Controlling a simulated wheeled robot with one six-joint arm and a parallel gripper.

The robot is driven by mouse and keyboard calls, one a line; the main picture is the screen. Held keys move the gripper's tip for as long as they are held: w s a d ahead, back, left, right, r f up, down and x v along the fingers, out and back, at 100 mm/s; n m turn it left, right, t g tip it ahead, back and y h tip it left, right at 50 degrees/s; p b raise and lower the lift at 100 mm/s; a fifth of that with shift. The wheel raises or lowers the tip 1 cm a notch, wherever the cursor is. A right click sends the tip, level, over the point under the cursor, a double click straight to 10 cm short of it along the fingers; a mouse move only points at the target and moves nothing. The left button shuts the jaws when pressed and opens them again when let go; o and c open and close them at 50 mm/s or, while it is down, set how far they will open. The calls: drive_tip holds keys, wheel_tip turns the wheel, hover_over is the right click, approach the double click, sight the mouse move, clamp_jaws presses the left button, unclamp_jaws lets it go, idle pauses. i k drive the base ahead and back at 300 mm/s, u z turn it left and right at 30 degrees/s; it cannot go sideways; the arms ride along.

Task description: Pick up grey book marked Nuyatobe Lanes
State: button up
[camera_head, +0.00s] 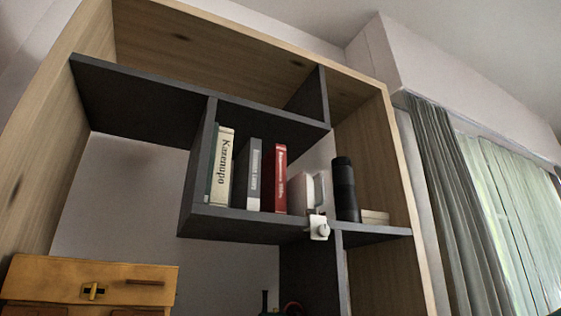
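The grey book (254,174) stands upright on the dark shelf (245,220), spine facing out. Its spine is grey with a white band; the lettering is too small to read surely. A cream book (222,168) marked Kazenupo stands to its left with a gap between them. A red book (280,179) stands to its right, close beside it. My gripper is not in view.
Right of the books are a white object (308,191), a black cylinder (345,188) and a low pale item (375,217). A white fitting (319,227) sticks out at the shelf's front edge. A wooden chest (90,284) stands lower left.

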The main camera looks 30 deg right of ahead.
sight(247, 183)
drive_tip(key=z, duration=0.85)
drive_tip(key=i, duration=0.5)
drive_tip(key=u, duration=0.85)
